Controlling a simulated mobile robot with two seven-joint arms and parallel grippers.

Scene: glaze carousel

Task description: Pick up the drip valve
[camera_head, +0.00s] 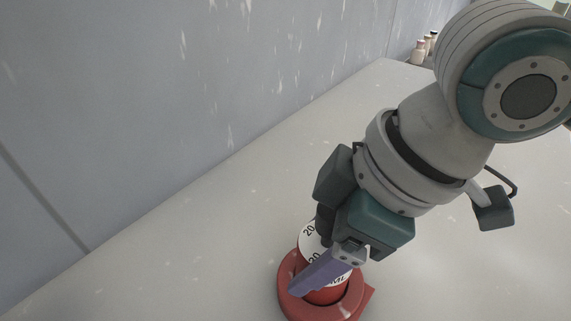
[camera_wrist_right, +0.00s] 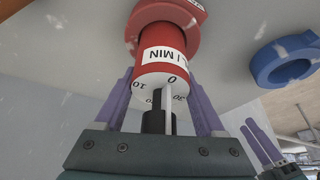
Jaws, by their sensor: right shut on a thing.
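The drip valve (camera_wrist_right: 163,62) is a red cylinder with a white "MIN" label, a white numbered dial and a dark stem. It also shows at the bottom of the head view (camera_head: 325,295), partly hidden by my right gripper (camera_head: 335,265). My right gripper also shows in the wrist view (camera_wrist_right: 160,110), its purple fingers on either side of the dial end, shut on the valve. The valve's far end meets a red ring-shaped holder (camera_head: 287,287), which also shows in the wrist view (camera_wrist_right: 186,14). My left gripper (camera_wrist_right: 262,142) shows only in the right wrist view; its opening is unclear.
A blue ring-shaped holder (camera_wrist_right: 285,62) lies on the pale table to the right in the wrist view. Several small bottles (camera_head: 425,47) stand at the far end. A grey wall (camera_head: 150,90) runs along the table's left side. The table (camera_head: 190,240) left of the gripper is clear.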

